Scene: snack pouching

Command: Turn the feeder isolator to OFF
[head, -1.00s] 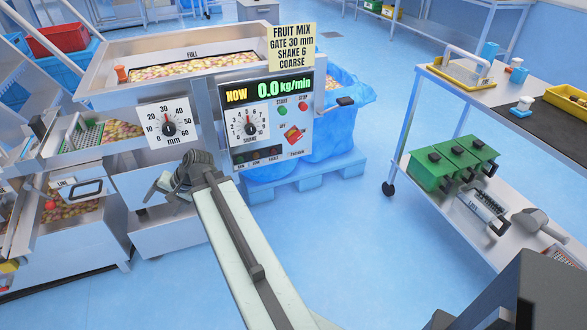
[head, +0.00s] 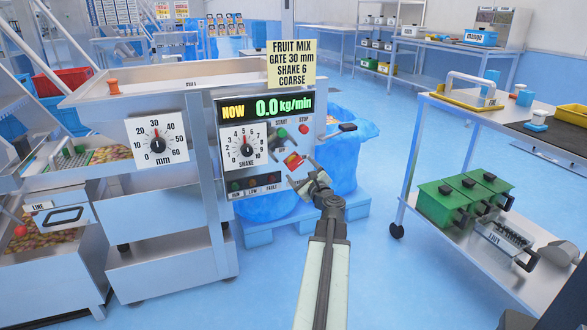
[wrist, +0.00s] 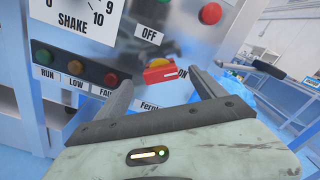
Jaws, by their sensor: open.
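The feeder isolator is a red handle on a yellow disc (head: 293,161), at the lower right of the feeder's control panel (head: 264,120). In the wrist view the isolator (wrist: 158,71) sits between my fingers, with the OFF label (wrist: 149,37) above it and the ON label (wrist: 184,72) to its right. Its red handle lies nearly level, towards ON. My gripper (head: 305,180) is open, just below and right of the isolator in the head view. Its fingers (wrist: 163,80) point at the panel on either side of the handle. I cannot tell whether they touch it.
A green START button (head: 282,133) and a red STOP button (head: 304,129) sit above the isolator. Indicator lamps (wrist: 77,67) are at lower left. A blue bag (head: 340,165) stands behind the panel's right side. A cart (head: 410,172) is at right; floor between is clear.

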